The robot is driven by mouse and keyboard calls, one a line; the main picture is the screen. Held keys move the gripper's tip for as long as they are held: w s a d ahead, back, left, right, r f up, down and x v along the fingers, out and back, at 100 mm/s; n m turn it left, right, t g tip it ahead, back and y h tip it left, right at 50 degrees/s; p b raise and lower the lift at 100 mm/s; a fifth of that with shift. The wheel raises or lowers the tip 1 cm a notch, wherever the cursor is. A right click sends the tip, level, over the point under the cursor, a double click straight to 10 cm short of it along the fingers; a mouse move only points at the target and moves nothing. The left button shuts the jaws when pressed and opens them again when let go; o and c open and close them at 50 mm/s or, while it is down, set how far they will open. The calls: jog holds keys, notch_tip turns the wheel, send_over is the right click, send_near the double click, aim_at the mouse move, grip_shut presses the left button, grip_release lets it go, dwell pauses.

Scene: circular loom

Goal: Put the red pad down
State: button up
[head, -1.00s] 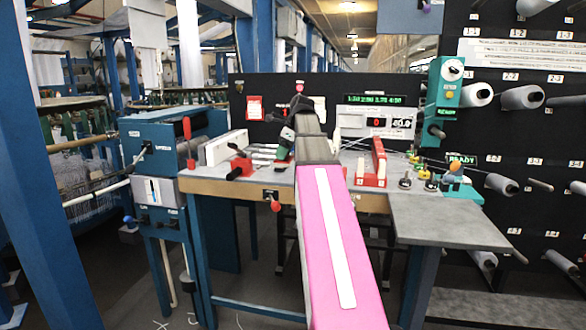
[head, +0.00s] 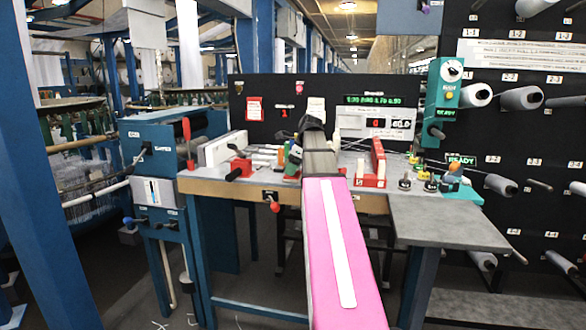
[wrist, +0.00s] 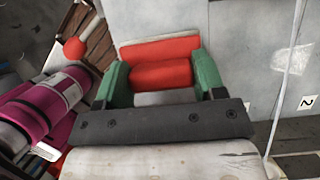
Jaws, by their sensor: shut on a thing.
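The red pad (wrist: 160,72) is a small, soft-edged red block between the two green fingers of my gripper (wrist: 160,82) in the wrist view. The gripper is shut on it. The grey tabletop (wrist: 240,50) lies behind and around it; I cannot tell whether the pad touches it. In the head view my gripper (head: 293,162) is low over the workbench (head: 235,187), at its middle. The pad cannot be made out there.
A red-and-white stand (head: 376,165) is to the right of my gripper, with several small knobs beyond it. A white block (head: 222,148) and rods lie left. A red ball knob (head: 275,206) sticks out at the front edge; it also shows in the wrist view (wrist: 75,48).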

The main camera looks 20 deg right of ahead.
jog(key=o, duration=0.8)
jog(key=shift+f, duration=0.15)
jog(key=shift+o, duration=0.2)
jog(key=v, duration=1.2)
